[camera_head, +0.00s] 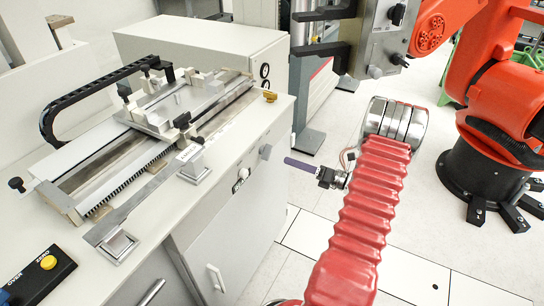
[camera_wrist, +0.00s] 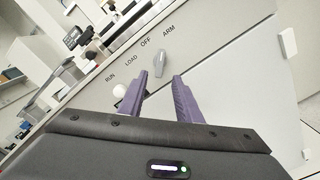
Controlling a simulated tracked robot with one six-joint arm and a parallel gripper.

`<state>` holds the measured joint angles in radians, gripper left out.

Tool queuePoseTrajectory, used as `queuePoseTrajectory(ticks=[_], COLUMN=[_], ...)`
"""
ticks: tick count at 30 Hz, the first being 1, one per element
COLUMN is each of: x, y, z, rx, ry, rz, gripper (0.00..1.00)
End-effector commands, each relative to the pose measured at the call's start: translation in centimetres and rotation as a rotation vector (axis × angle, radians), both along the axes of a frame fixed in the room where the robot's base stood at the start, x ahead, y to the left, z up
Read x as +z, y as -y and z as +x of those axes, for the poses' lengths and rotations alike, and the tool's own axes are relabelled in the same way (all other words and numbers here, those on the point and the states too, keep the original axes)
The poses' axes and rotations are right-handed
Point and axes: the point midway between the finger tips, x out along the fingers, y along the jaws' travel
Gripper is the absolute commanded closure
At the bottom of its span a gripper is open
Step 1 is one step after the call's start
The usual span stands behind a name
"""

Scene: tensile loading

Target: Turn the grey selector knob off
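The grey selector knob (camera_wrist: 161,63) is on the cabinet's light front panel in the wrist view, below the printed words OFF and ARM. Its long handle leans slightly right and its upper end points roughly at ARM. In the head view the knob (camera_head: 265,152) sticks out below the worktop edge. My gripper (camera_wrist: 160,76) has two purple fingers, open with a gap and nothing between them. The knob appears between and just beyond the fingertips, apparently untouched. In the head view my gripper (camera_head: 288,162) is just right of the panel, pointing at it.
A white round knob (camera_wrist: 120,90) sits near the word RUN, close to my left finger. A cabinet handle (camera_head: 216,278) is lower down. The test bench (camera_head: 205,130) carries a metal fixture. A red robot arm (camera_head: 510,110) stands at right. Clear floor lies between.

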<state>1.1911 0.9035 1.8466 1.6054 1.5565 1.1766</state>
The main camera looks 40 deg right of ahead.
Motion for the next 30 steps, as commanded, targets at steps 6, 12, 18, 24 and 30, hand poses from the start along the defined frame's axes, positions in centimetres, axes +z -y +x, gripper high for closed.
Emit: queuePoseTrajectory(ticks=[6,12,18,24,30], x=[0.0,0.0,0.0,0.0,0.0], y=[-1.3,-2.2,-2.8,-3.0,-3.0], z=[3.3,6.1,7.9,8.3,8.3], rx=[0.002,0.002,0.0,0.0,0.0], ry=[-0.001,0.001,0.0,0.0,0.0], rz=[0.0,0.0,0.0,0.0,0.0], gripper=[0.69,0.69,0.69,0.69,0.72])
